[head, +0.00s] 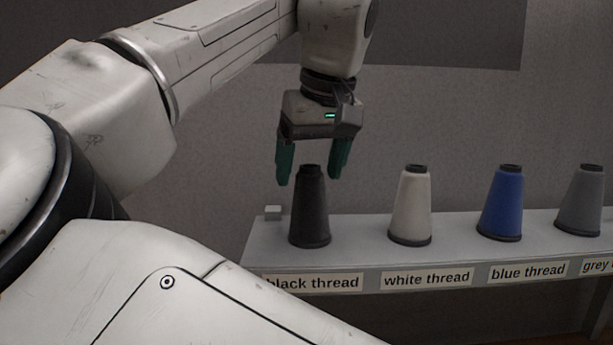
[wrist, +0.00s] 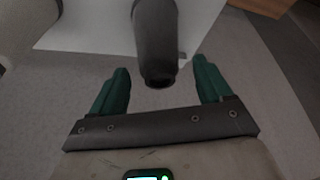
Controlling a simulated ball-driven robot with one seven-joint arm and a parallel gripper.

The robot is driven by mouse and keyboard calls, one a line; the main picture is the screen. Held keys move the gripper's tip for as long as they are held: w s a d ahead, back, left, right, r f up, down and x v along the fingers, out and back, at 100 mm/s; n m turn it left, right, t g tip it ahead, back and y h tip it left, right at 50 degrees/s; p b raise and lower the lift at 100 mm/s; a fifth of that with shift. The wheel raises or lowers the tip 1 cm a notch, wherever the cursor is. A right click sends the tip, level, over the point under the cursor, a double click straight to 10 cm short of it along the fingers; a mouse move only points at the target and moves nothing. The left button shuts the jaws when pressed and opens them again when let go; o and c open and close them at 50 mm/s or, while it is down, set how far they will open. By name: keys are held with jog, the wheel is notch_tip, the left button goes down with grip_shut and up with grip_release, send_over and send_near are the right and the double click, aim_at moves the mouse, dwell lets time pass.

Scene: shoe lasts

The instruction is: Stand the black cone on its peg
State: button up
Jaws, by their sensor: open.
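The black cone (head: 310,212) stands upright on the shelf above the label "black thread" (head: 314,282). Its peg is not visible. My gripper (head: 312,182) is open above the cone, with its green fingers to either side of the cone's top in the head view. In the wrist view, the cone (wrist: 156,40) comes down from the top edge and its narrow end lies between the two open fingers (wrist: 161,85). I see no finger touching it.
A white cone (head: 410,208), a blue cone (head: 501,205) and a grey cone (head: 581,203) stand to the right on the same shelf (head: 362,232). A small pale block (head: 273,212) sits at the shelf's left end. A wall rises behind.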

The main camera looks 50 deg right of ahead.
jog(key=v, duration=1)
jog(key=shift+r, duration=0.15)
